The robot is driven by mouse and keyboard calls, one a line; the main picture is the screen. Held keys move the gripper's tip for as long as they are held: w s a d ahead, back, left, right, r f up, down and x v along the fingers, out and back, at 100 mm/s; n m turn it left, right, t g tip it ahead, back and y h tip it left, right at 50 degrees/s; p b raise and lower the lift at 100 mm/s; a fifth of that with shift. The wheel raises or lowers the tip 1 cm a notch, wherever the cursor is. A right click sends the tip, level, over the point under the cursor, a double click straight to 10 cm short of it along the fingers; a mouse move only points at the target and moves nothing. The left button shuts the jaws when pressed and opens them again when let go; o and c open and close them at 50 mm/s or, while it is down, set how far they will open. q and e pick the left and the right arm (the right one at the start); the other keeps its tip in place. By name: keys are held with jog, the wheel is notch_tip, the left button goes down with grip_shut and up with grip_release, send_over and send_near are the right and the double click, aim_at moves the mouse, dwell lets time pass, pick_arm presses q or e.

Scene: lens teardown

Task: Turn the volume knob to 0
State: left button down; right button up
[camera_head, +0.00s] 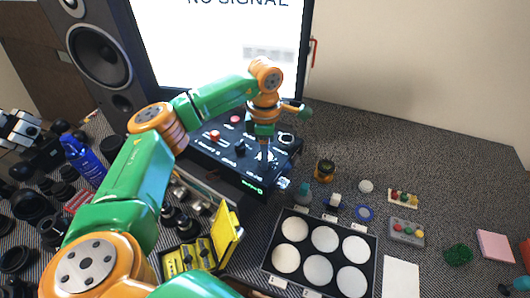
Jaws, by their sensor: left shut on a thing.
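A black control box (225,163) with several knobs and small white labels stands below the screen. My left gripper (266,156) points down onto the right part of its top panel. It is shut on a knob there, which the fingers mostly hide. The labels are too small to read, so I cannot tell the volume knob's setting. A red knob (235,120), another red knob (214,135) and a dark knob with a pale rim (286,138) stay clear of the gripper. My right gripper is not in view.
A screen (225,40) and a speaker (98,50) stand behind. A black tray with white discs (270,262), an open yellow case (228,232) and a blue bottle (84,160) surround the box. Lens parts crowd the left. The back right of the table is clear.

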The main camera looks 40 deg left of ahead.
pick_arm(q)
jog(key=n, duration=0.7)
jog(key=shift+r, duration=0.1)
jog(key=n, duration=0.3)
jog(key=shift+n+p, duration=0.3)
jog(key=shift+n, duration=1.9)
jog(key=shift+c, duration=1.8)
grip_release()
jog(key=shift+r, duration=0.3)
notch_tip(320, 180, up, 6)
jog(key=shift+r+b, duration=0.25)
jog(key=shift+b, duration=0.45)
